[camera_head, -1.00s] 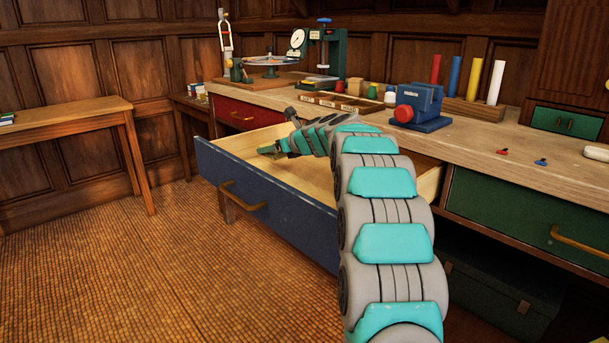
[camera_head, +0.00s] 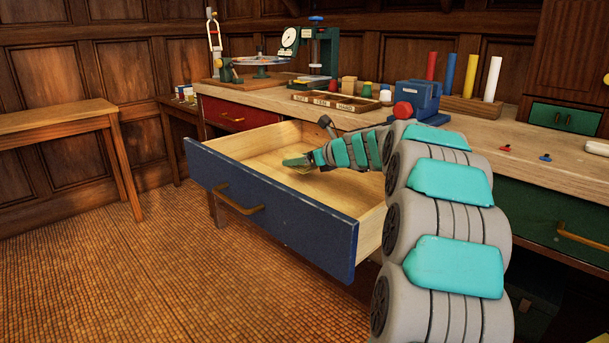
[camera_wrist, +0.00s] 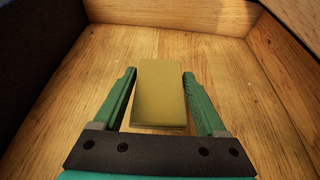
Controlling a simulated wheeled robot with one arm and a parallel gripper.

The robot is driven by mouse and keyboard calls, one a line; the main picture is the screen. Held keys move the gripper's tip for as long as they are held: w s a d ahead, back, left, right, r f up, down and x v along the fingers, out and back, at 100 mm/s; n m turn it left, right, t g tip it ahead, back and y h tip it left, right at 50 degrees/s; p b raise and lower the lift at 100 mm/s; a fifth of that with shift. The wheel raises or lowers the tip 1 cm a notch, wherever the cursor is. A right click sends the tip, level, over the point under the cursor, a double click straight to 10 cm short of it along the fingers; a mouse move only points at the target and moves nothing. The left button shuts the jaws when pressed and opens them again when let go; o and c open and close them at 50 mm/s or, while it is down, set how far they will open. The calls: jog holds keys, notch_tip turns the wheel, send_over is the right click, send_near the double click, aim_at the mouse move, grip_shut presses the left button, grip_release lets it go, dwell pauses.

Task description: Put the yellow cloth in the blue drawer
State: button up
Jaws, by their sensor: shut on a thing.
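The blue drawer (camera_head: 300,222) stands pulled open, its pale wooden inside facing up. It also shows in the wrist view, where its wooden floor (camera_wrist: 230,65) and walls surround my gripper. The yellow cloth (camera_wrist: 160,92) looks like a folded flat block and lies between my fingers. My gripper (camera_head: 295,162), with green fingers, is inside the drawer; in the wrist view my gripper (camera_wrist: 159,75) is shut on the cloth, a finger along each side. The cloth is close over the drawer floor; whether it touches is unclear. In the head view the cloth is mostly hidden.
The workbench top (camera_head: 480,140) carries a blue vise (camera_head: 415,100), a wooden tray (camera_head: 335,102) and a rack of coloured rods (camera_head: 470,105). A red drawer (camera_head: 235,115) and a green drawer (camera_head: 545,215) flank the blue one. The floor before the drawer is clear.

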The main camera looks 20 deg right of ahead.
aim_at(305, 181)
jog(key=shift+s+d, duration=0.2)
jog(key=shift+s, duration=0.1)
jog(key=shift+s+d+f, duration=0.1)
jog(key=shift+s+d, duration=0.2)
jog(key=shift+s, duration=0.15)
notch_tip(305, 181, down, 3)
jog(key=shift+w+a+b, duration=0.1)
jog(key=shift+b, duration=0.3)
jog(key=shift+f, duration=0.25)
jog(key=shift+f, duration=0.15)
jog(key=o, duration=1.3)
jog(key=shift+c, duration=0.2)
jog(key=v, duration=1.2)
jog(key=shift+p, duration=0.3)
